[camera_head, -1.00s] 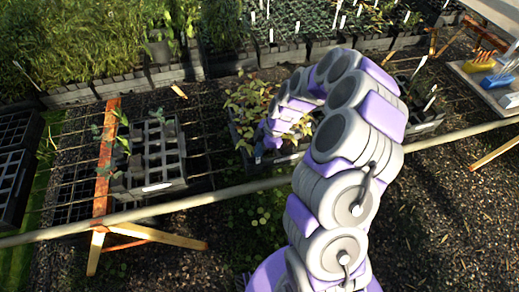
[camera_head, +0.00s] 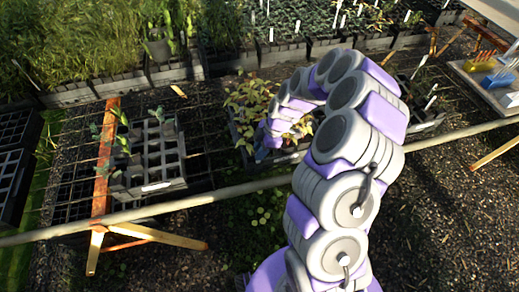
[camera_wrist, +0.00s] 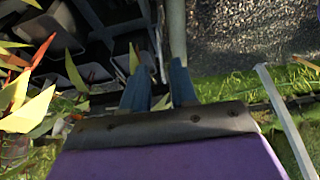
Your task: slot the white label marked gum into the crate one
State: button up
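My gripper (camera_wrist: 159,88) shows two blue fingers with a gap between them in the wrist view. I see no label clearly held between them; a thin pale edge lies behind the gap. In the head view my gripper end (camera_head: 264,146) is at the crate of yellow-leaved plants (camera_head: 290,158), and my arm partly hides that crate. Small white labels stand in the right crate, one of them here (camera_head: 431,103). No writing is legible, so I cannot tell which label says gum or which crate is one.
A dark cell crate (camera_head: 150,188) with a few seedlings stands on the mesh bench at left. A long rail (camera_head: 220,195) runs along the bench front. An orange trestle (camera_head: 103,160) supports it. A bench at right holds a blue block (camera_head: 497,80) and a yellow one (camera_head: 480,66).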

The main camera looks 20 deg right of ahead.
jog(key=p+v, duration=0.3)
jog(key=v, duration=1.4)
jog(key=shift+d+r, duration=0.1)
jog(key=shift+r, duration=0.05)
jog(key=s+a+r+m+g+h, duration=0.1)
jog(key=s+a+r+m, duration=0.2)
jog(key=s+a+r, duration=0.3)
jog(key=s+a+r+m+h, duration=0.1)
jog(key=s+a+r+m, duration=0.25)
jog(key=s, duration=0.55)
jog(key=s+d+m+h, duration=0.2)
jog(key=s+m, duration=0.9)
jog(key=s, duration=0.8)
jog(key=shift+g+h, duration=0.3)
jog(key=shift+g, duration=0.1)
jog(key=shift+s+d, duration=0.1)
